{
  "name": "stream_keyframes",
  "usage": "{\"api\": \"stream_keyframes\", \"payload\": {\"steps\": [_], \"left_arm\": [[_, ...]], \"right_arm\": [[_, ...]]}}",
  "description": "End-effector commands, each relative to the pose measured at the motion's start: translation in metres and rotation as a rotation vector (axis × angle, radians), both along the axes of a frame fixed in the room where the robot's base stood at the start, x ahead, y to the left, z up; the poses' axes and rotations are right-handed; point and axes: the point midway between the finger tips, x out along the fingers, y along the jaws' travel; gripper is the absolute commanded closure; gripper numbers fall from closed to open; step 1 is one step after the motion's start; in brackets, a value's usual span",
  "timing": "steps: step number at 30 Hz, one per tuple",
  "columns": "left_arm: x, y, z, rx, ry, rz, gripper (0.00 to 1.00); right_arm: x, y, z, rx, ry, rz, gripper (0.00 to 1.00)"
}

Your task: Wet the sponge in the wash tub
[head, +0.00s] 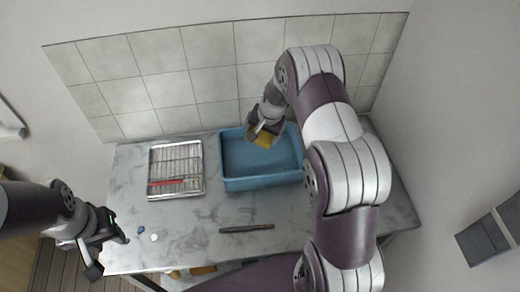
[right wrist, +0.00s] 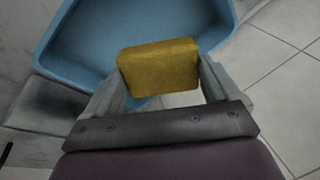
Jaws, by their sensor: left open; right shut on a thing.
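The yellow sponge (head: 262,139) is at the upper right part of the blue wash tub (head: 262,183) in the head view. My right gripper (head: 263,130) is shut on it from above. In the right wrist view the sponge (right wrist: 158,67) sits between the two fingers, with the blue tub (right wrist: 60,50) behind it. The sponge overlaps the tub's inside in the picture; I cannot tell whether it touches water or the tub floor. My left gripper (head: 108,254) is open and empty near the counter's left front edge.
A wire rack tray (head: 201,190) with a red tool stands left of the tub on the marble counter (head: 190,232). A dark bar-like tool (head: 246,229) lies in front. Small blue and white pieces (head: 154,237) lie at the left. A tiled wall (head: 160,57) rises behind.

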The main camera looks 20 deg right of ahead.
Motion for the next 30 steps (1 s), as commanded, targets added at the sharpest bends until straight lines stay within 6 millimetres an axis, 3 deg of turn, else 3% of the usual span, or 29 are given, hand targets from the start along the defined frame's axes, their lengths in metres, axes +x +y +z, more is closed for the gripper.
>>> {"api": "stream_keyframes", "payload": {"steps": [10,19,30], "left_arm": [[0.0,0.0,0.004,0.0,0.0,0.0,0.58],[0.0,0.0,0.033,0.0,0.0,0.0,0.58],[0.0,0.0,0.031,0.0,0.0,0.0,0.58]], "right_arm": [[0.0,0.0,0.004,0.0,0.0,0.0,0.35],[0.0,0.0,0.041,0.0,0.0,0.0,0.35],[0.0,0.0,0.04,0.0,0.0,0.0,0.35]]}}
